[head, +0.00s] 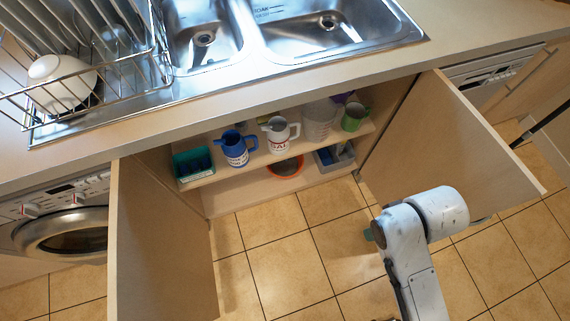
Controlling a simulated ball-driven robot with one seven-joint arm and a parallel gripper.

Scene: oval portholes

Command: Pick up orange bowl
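The orange bowl (287,167) sits on the floor board of the open cupboard under the sink, below the shelf. Its rim is orange and its inside looks dark; the shelf edge hides part of its back. My white arm rises at the lower right, in front of the right cupboard door and outside the cupboard. My gripper (372,234) is mostly hidden behind the arm; only a small dark, greenish part shows at its left. It is well apart from the bowl, to its lower right. Its fingers cannot be made out.
Both cupboard doors, left (160,245) and right (450,135), stand open. The shelf above holds a blue jug (235,149), a white jug (279,133), a clear jug (320,122) and a green cup (354,117). A grey caddy (335,158) stands right of the bowl. Tiled floor in front is clear.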

